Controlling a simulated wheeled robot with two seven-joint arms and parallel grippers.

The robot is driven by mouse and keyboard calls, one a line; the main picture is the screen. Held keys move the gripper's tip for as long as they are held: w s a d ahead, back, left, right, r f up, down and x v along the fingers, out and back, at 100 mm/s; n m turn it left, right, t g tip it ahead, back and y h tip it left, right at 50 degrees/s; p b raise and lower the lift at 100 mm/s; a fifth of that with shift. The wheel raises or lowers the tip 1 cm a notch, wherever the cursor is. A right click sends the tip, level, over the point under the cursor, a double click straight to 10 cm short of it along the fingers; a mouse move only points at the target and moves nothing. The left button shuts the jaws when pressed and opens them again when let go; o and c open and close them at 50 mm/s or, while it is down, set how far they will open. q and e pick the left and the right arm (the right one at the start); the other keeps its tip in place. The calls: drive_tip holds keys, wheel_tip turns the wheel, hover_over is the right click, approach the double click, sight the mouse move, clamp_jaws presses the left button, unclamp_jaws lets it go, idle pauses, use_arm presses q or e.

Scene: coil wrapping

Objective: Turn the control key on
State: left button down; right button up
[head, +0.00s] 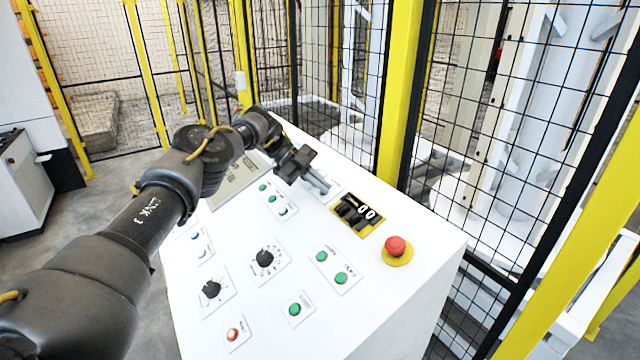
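The white control panel (222,268) fills the middle, with its sloped top facing me. My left arm reaches over it from the left. My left gripper (323,186) is at the panel's far right part, its light grey fingers pointing down and right over a small pale plate (336,188). The fingers look close together, but whether they are shut or hold anything is too small to tell. I cannot make out the control key; the fingers cover part of that plate. My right gripper is not in view.
A yellow plate with black parts and two white rings (357,213) lies just right of the gripper. A red emergency button (396,246) stands nearby. Black knobs (264,257) and green buttons (341,278) are nearer me. Yellow-posted mesh fencing (403,90) stands close behind.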

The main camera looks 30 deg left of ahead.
use_arm(q)
drive_tip(key=shift+f+m+g+y+b, duration=0.2)
drive_tip(key=shift+m+g+y+b, duration=0.2)
drive_tip(key=shift+m+g, duration=0.5)
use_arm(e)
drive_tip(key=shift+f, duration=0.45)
use_arm(q)
drive_tip(key=shift+s+d+m, duration=0.1)
drive_tip(key=shift+m, duration=0.2)
drive_tip(key=c, duration=1.7)
unclamp_jaws()
drive_tip(key=shift+r, duration=0.1)
